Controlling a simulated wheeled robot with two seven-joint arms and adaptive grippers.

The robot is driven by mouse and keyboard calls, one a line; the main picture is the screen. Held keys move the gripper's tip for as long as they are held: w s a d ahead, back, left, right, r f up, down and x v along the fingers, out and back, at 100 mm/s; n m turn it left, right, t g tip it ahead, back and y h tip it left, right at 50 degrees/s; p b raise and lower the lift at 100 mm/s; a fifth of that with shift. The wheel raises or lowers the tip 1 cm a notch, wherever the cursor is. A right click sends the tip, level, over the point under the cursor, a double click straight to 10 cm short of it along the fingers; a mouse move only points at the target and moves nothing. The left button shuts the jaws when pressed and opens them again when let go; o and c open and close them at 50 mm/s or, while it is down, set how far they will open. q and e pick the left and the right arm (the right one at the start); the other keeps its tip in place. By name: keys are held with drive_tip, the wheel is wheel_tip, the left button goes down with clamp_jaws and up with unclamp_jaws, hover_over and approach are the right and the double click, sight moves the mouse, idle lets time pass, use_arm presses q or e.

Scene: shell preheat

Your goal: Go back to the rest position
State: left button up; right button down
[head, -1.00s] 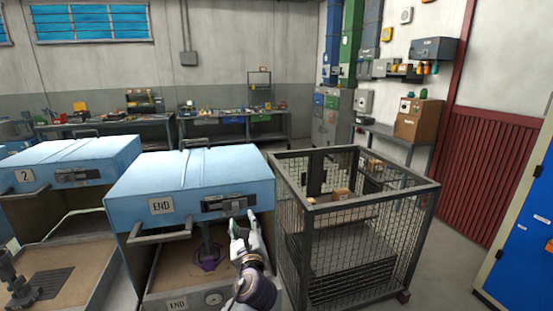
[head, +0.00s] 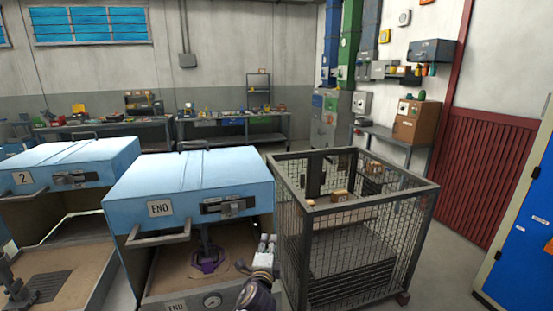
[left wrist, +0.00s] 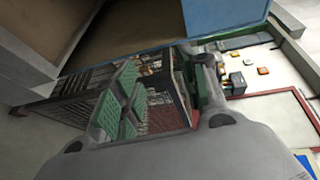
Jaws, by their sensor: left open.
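My left gripper (head: 267,242) is low in the head view, between the blue-lidded END station (head: 190,180) and the wire mesh cage (head: 420,215). It is open, and I see nothing between its fingers. Part of it also shows in the left wrist view (left wrist: 205,82), where the grey wrist body fills the lower part. The END station's lid is raised over an open bay, where a purple part (head: 209,266) sits under a vertical stem. My right gripper is not in view.
The mesh cage, holding small boxes (head: 341,195), stands close right of my gripper. The station marked 2 (head: 70,163) stands at the left. Workbenches (head: 235,120) line the back wall. Grey floor is clear between the cage and the blue cabinet (head: 525,230).

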use_arm(q)
drive_tip(key=s+a+f+n+g, duration=0.15)
drive_tip(key=f+n, duration=0.25)
drive_tip(key=f, duration=0.7)
drive_tip(key=s+a+f+n+g, duration=0.1)
drive_tip(key=a+f+n+g, duration=0.15)
drive_tip(key=f, duration=0.85)
drive_tip(key=s+a+f+n+g, duration=0.15)
drive_tip(key=f+n, duration=0.35)
drive_tip(key=f, duration=0.6)
drive_tip(key=s+a+f+n+g, duration=0.2)
drive_tip(key=s+a+f, duration=0.3)
drive_tip(key=s+f, duration=0.5)
drive_tip(key=s+a+f+n+g, duration=0.1)
drive_tip(key=s+a+f+g, duration=0.1)
drive_tip(key=s+a+f, duration=0.35)
drive_tip(key=s+a+f+n+g+y, duration=0.1)
drive_tip(key=s+a+f, duration=0.1)
drive_tip(key=s+f, duration=0.6)
drive_tip(key=s+a+f+n+g, duration=0.1)
drive_tip(key=s+a+f+g, duration=0.15)
drive_tip(key=s+f, duration=0.45)
drive_tip(key=s+a+f+g, duration=0.1)
drive_tip(key=s+a+f, duration=0.1)
drive_tip(key=s, duration=1)
drive_tip(key=s+a+f+g+y, duration=0.1)
drive_tip(key=s+a, duration=0.3)
drive_tip(key=s, duration=0.9)
drive_tip(key=shift+s+f, duration=0.15)
drive_tip(key=shift+f, duration=0.2)
